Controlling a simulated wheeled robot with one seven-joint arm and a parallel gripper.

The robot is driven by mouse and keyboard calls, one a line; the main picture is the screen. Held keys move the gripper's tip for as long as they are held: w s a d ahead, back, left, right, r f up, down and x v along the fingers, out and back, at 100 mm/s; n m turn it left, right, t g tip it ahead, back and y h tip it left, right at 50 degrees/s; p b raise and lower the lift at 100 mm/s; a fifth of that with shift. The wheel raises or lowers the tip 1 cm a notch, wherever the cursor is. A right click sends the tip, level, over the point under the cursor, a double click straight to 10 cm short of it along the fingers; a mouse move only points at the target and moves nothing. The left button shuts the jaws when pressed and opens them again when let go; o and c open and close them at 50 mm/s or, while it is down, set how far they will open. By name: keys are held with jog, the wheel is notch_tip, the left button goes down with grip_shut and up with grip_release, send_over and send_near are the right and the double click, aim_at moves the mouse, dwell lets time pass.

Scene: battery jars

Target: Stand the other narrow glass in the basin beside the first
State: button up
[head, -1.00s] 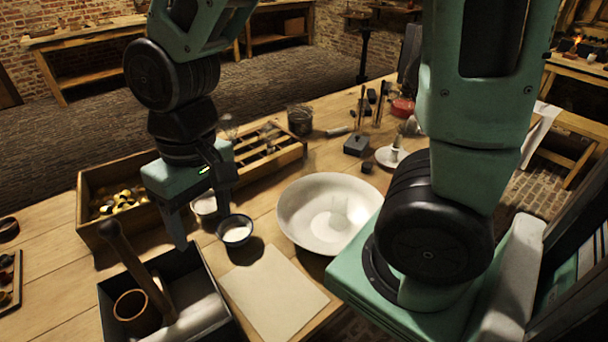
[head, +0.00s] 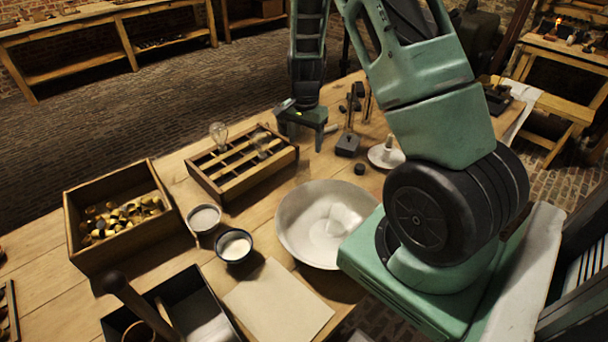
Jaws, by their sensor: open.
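The wide white basin (head: 296,232) stands on the bench right of centre. A faint clear glass shape (head: 340,218) shows inside it; its exact pose is hard to tell. A wooden rack (head: 205,182) with slats stands behind and left of the basin. A clear rounded glass (head: 218,134) rises at its back left, and another clear glass (head: 262,144) shows faintly at its right part. I cannot tell which one is the narrow glass. My gripper (head: 302,136) is open and points down beyond the rack's right end, with nothing visible between its fingers.
Two small bowls (head: 236,246) of pale contents stand left of the basin. A wooden box (head: 112,250) holds corks. A dark bin (head: 178,290) and a pale sheet (head: 275,302) lie in front. A candle dish (head: 386,157) and a weighted stand (head: 348,143) stand behind the basin.

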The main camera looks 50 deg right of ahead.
aim_at(303, 166)
jog(key=shift+w+f+p, duration=0.15)
jog(key=shift+f+p, duration=0.5)
jog(key=shift+f, duration=1.95)
jog(key=shift+w+f+p, duration=0.15)
jog(key=shift+f+p, duration=0.45)
jog(key=shift+f, duration=1.95)
jog(key=c, duration=1.3)
